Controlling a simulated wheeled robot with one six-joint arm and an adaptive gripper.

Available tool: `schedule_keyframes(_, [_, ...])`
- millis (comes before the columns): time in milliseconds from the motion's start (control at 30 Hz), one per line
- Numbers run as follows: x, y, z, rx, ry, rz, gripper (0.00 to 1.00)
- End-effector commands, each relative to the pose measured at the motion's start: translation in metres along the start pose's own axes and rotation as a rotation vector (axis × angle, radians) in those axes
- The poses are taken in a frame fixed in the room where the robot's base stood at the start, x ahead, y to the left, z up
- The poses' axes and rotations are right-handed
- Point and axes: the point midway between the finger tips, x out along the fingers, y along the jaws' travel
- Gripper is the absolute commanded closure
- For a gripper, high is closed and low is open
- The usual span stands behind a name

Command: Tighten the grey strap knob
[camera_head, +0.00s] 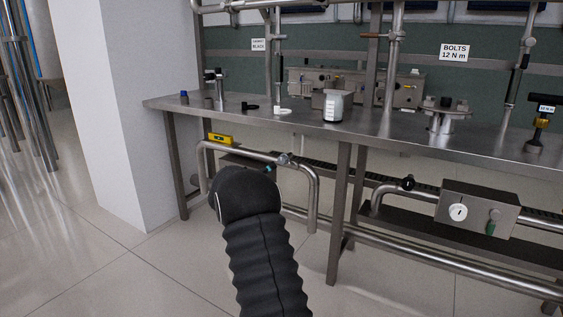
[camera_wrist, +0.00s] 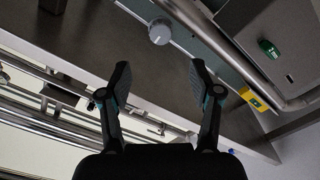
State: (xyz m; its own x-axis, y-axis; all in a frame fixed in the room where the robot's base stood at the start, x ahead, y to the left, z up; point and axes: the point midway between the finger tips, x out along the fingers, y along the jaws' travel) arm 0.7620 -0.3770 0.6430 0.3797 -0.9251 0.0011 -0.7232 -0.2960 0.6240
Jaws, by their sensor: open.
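The grey strap knob (camera_wrist: 160,31) is a round, light grey cap with a mark on its face. In the wrist view it sits on a thin metal strip in front of a dark brown surface, at the top centre. My gripper (camera_wrist: 158,68) is open and empty, with its two dark fingers spread wide. The knob appears between and beyond the fingertips, apart from both. In the head view my arm hides most of the gripper; only a small teal-marked part (camera_head: 270,168) shows beside the pipe under the bench. I cannot make out the knob clearly there.
A steel bench (camera_head: 300,121) with fittings on top stands over pipes. A yellow block (camera_head: 221,138) is on the left pipe and shows in the wrist view (camera_wrist: 258,98). A grey box (camera_head: 470,205) with a white dial is at right. Floor at left is clear.

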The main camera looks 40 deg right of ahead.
Motion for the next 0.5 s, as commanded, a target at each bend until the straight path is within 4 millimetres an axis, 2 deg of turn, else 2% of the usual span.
schedule_keyframes(500, [0.094, -0.001, 0.001, 0.001, 0.001, -0.002, 0.36])
